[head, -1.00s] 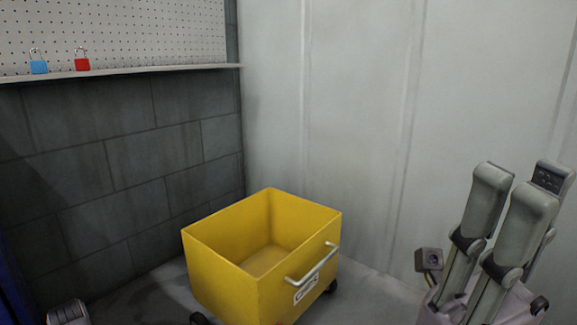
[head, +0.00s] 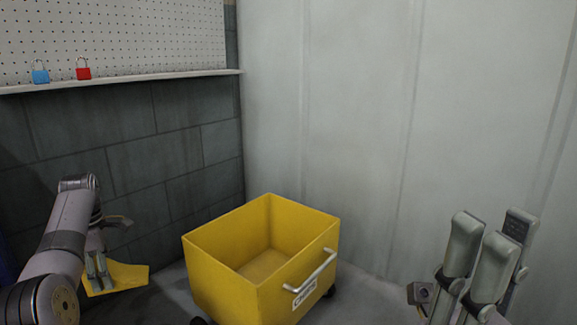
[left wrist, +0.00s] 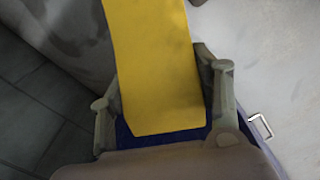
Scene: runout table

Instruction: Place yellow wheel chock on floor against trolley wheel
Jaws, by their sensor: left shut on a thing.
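The yellow wheel chock (head: 128,276) is in my left gripper (head: 98,270), at lower left in the head view. In the left wrist view the chock (left wrist: 158,70) fills the space between the two fingers of the left gripper (left wrist: 163,108), which is shut on it. The yellow trolley (head: 225,285) stands right of the chock, with a gap between them in the picture. One dark trolley wheel (head: 330,291) shows at its right; another wheel (head: 201,321) is cut by the bottom edge. My right gripper (head: 488,240) is at lower right, fingers up, open and empty.
A grey block wall (head: 120,180) and a pale panel wall (head: 350,130) meet behind the trolley. A shelf (head: 130,79) holds a blue padlock (head: 40,75) and a red padlock (head: 83,72). A little bare floor (head: 172,285) shows left of the trolley.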

